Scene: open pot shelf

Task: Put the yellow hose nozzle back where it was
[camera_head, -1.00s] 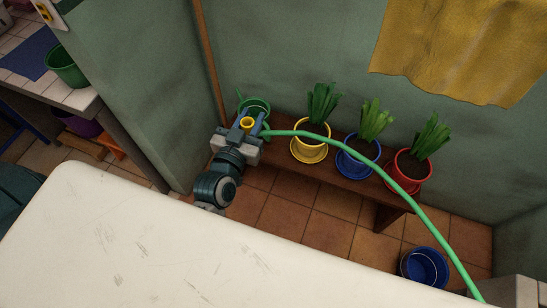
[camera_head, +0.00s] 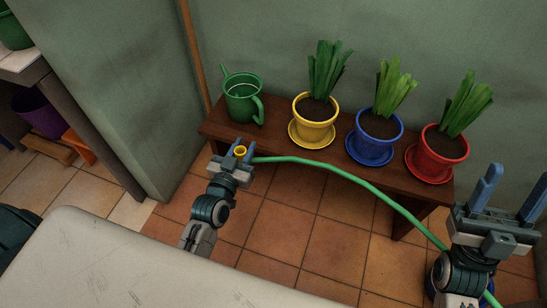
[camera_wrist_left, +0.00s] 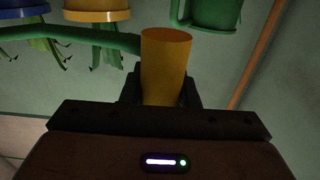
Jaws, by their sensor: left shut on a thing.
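The yellow hose nozzle (camera_head: 240,151) is held between the fingers of my left gripper (camera_head: 240,150), which is shut on it. In the left wrist view the nozzle (camera_wrist_left: 166,65) stands up between the fingers. The green hose (camera_head: 335,171) runs from the nozzle to the lower right, passing in front of the bench and behind my right gripper. My left gripper appears at the front left of the brown bench (camera_head: 272,150), below the green watering can (camera_head: 243,100). My right gripper (camera_head: 510,190) is open and empty at the right edge.
Yellow (camera_head: 314,112), blue (camera_head: 374,137) and red (camera_head: 437,155) potted plants stand on saucers on the bench. A wooden pole (camera_head: 193,55) leans at the left. A blue bucket (camera_head: 431,287) is partly hidden by my right arm. Tiled floor (camera_head: 290,215) lies open before the bench.

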